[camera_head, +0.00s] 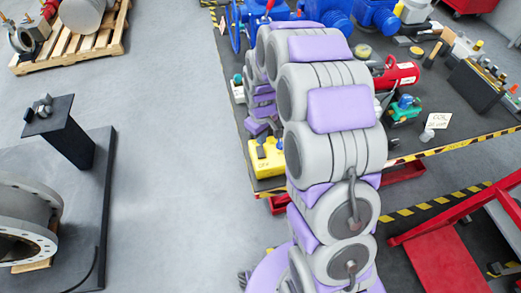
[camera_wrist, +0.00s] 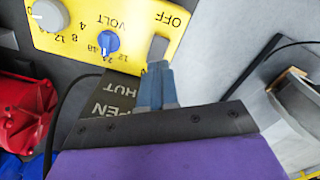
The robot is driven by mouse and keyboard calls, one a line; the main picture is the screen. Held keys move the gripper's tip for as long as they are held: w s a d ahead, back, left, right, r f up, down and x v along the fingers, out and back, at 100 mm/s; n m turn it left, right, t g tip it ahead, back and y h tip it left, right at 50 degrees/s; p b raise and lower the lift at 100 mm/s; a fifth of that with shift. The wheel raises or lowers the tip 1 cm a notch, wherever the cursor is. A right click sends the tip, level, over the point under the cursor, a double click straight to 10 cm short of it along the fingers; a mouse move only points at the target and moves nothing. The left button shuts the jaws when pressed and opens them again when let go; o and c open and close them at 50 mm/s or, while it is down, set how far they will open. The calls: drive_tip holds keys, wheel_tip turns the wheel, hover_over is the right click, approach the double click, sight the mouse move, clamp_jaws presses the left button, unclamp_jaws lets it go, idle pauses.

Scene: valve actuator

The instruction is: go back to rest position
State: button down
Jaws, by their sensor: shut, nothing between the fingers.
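My gripper (camera_wrist: 158,70) shows in the wrist view as two grey-blue fingers held together, with nothing between them. A yellow control box (camera_wrist: 120,30) is just beyond the fingertips. It has a blue knob (camera_wrist: 108,41), a grey knob (camera_wrist: 49,14), the words VOLT and OFF, and a grey lever (camera_wrist: 159,47). The lever lines up with the fingertips; I cannot tell whether they touch. In the head view the yellow box (camera_head: 268,158) sits at the near left corner of the dark table, and my arm reaches over the table, hiding the fingertips.
The dark table (camera_head: 440,118) holds blue valve bodies, a red cylinder (camera_head: 396,73) and several small parts. A red frame (camera_head: 445,235) stands at the right. A black post (camera_head: 62,130) and a flanged pipe (camera_head: 28,222) stand at the left. The grey floor between is clear.

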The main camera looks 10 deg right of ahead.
idle(0.4)
drive_tip(key=s+r+m+b, duration=0.2)
drive_tip(key=s+r+m, duration=0.1)
drive_tip(key=s+r, duration=1.1)
drive_tip(key=s+r+m+g, duration=0.1)
drive_tip(key=s+m, duration=0.2)
drive_tip(key=s, duration=1.7)
drive_tip(key=shift+s+r+g+b, duration=0.15)
drive_tip(key=shift+g+b, duration=0.2)
drive_tip(key=shift+g, duration=0.05)
